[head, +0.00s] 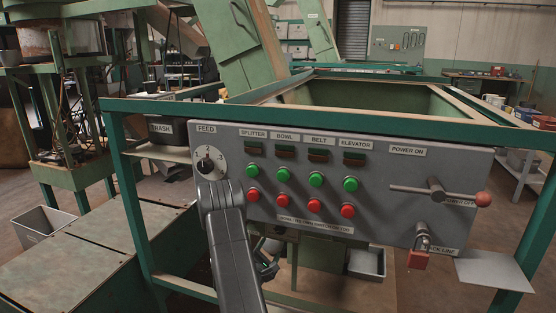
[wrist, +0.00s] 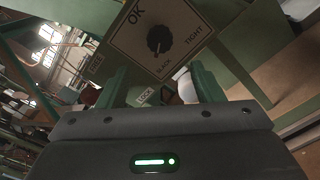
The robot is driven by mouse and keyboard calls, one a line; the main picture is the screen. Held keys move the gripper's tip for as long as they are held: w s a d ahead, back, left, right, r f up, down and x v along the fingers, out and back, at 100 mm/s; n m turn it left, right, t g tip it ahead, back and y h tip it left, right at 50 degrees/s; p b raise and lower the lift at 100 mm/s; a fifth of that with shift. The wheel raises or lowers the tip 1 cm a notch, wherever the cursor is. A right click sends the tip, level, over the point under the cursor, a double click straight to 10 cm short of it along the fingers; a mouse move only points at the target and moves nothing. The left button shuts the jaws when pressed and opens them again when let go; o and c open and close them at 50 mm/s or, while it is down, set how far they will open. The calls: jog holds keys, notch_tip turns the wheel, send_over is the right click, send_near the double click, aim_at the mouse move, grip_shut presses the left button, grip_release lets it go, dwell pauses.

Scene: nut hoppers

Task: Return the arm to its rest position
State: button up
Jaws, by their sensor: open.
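My grey arm (head: 230,250) rises from the bottom of the head view, in front of the grey control panel (head: 375,205). It bends near the feed dial (head: 208,163). A dark part beside the arm, below the panel, may be my wrist, but it is mostly hidden. In the wrist view my gripper (wrist: 158,82) has its two green fingers well apart, and I see nothing held between them. Beyond the fingers is a pale dial plate (wrist: 185,22) marked OK, SLACK and TIGHT, with a black knob (wrist: 158,39). A LOCK label (wrist: 146,96) shows between the fingers.
A grey tray (head: 367,263) sits below, and a small shelf (head: 495,271) juts out at right.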

aim_at(280, 231)
jog(key=b+x, duration=0.1)
jog(key=x, duration=1)
jog(key=shift+s, duration=0.1)
